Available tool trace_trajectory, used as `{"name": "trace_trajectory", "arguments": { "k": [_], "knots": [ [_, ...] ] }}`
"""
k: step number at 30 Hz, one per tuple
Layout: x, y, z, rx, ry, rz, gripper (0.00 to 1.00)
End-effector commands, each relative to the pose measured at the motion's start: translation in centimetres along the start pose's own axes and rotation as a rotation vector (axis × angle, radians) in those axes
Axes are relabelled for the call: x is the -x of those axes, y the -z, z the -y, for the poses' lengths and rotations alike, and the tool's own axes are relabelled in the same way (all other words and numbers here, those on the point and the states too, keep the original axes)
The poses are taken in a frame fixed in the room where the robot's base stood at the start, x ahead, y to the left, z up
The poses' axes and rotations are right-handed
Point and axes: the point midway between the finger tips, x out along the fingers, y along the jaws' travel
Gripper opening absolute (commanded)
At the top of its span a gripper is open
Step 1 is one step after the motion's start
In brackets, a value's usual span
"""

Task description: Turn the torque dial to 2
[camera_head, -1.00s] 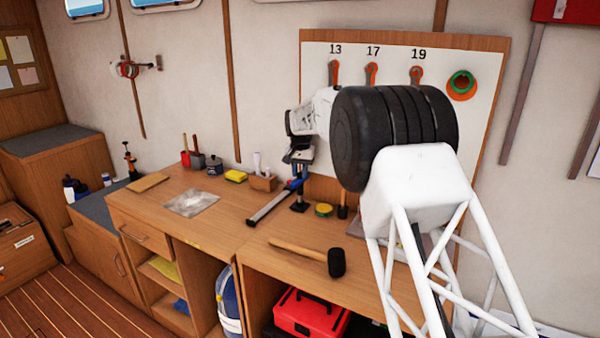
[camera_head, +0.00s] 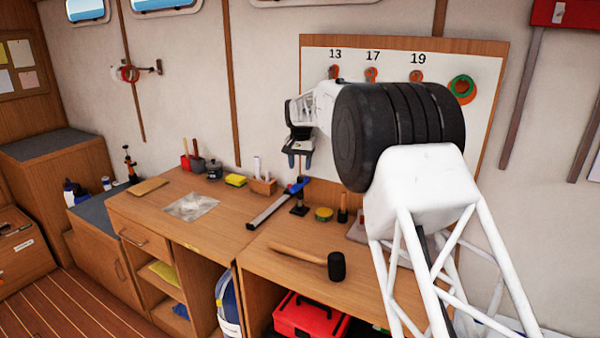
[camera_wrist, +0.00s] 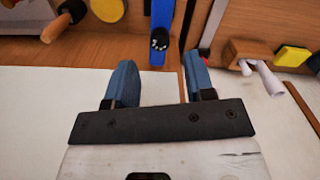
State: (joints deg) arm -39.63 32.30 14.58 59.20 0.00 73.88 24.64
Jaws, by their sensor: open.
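A mallet (camera_head: 300,252) lies at the front of the bench. A yellow-topped round tin (camera_head: 323,214), a wooden block holding white rolls (camera_head: 263,186) and a yellow sponge (camera_head: 236,180) stand near the tool. A tool board (camera_head: 440,75) rises behind.

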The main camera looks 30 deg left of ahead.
Motion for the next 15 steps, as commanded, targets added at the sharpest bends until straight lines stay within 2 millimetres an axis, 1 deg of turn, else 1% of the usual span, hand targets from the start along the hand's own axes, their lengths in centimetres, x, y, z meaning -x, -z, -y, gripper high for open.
{"name": "trace_trajectory", "arguments": {
  "k": [1, 6, 10, 15],
  "knots": [
    [0.7, 0.0, 0.0, 0.000, 0.000, 0.000, 0.49],
    [2.3, 0.0, 0.0, 0.000, 0.000, 0.000, 0.49],
    [2.9, 0.0, 0.0, 0.000, 0.000, 0.001, 0.49],
    [3.0, 0.0, 0.0, 0.000, -0.001, 0.001, 0.49]
  ]
}}
